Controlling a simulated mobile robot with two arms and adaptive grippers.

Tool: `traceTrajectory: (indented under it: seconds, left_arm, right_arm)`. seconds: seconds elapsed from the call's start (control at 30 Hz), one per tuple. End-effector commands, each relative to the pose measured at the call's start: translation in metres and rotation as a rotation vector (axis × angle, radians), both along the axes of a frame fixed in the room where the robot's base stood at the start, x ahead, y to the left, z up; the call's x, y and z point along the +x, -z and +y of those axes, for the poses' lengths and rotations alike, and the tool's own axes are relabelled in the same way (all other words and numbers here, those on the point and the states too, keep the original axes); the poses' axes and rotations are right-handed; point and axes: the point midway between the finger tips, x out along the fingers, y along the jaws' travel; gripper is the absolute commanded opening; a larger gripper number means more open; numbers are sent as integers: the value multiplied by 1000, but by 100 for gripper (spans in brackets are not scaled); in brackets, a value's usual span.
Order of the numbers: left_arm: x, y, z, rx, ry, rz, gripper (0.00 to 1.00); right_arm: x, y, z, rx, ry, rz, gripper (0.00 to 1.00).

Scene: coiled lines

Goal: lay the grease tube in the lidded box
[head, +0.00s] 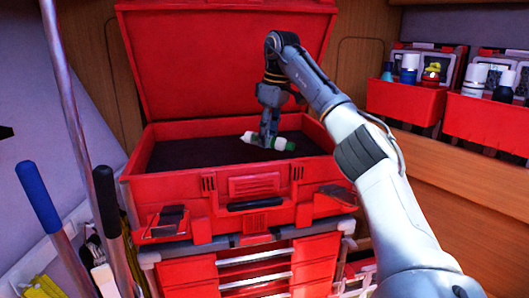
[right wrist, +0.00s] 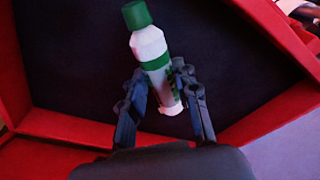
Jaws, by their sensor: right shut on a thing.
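The grease tube (head: 283,144) is white and green with a green cap. My right gripper (head: 267,138) is shut on it, inside the opening of the red lidded box (head: 250,187). In the right wrist view the tube (right wrist: 154,57) sits between the two fingers of the gripper (right wrist: 162,98), cap pointing away, over the dark box floor (right wrist: 230,60). The box lid (head: 225,60) stands open at the back. I cannot tell whether the tube touches the floor. My left gripper is not in view.
Red bins (head: 405,100) with bottles and jars hang on the right wall. Long-handled tools, one with a blue grip (head: 38,195), stand at the left. Red drawers (head: 255,268) are under the box. The box floor around the tube looks clear.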

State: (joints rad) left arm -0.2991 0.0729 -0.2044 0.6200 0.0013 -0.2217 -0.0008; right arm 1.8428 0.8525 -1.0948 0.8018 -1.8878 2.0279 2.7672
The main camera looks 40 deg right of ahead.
Motion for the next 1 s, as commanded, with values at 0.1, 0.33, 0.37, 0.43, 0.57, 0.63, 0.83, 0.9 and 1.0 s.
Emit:
traceTrajectory:
  seconds: [0.1,0.33,0.37,0.43,0.57,0.63,0.83,0.9,1.0]
  left_arm:
    - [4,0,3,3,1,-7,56]
    - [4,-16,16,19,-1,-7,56]
    - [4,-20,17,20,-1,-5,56]
    - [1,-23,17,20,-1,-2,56]
    - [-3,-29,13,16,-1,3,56]
    - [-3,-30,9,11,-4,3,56]
    - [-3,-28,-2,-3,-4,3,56]
    - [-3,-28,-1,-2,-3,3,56]
    - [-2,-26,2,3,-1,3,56]
  right_arm:
    - [5,10,-3,3,-2,5,0]
    - [16,23,-12,2,0,7,0]
    - [18,27,-14,2,0,8,0]
    - [16,39,-15,-2,-2,8,0]
    - [16,53,-13,0,-2,5,0]
    - [17,57,-13,1,-2,4,0]
    - [17,58,-13,1,-1,1,0]
    - [17,59,-13,1,-1,2,0]
    - [17,62,-13,2,-1,3,0]
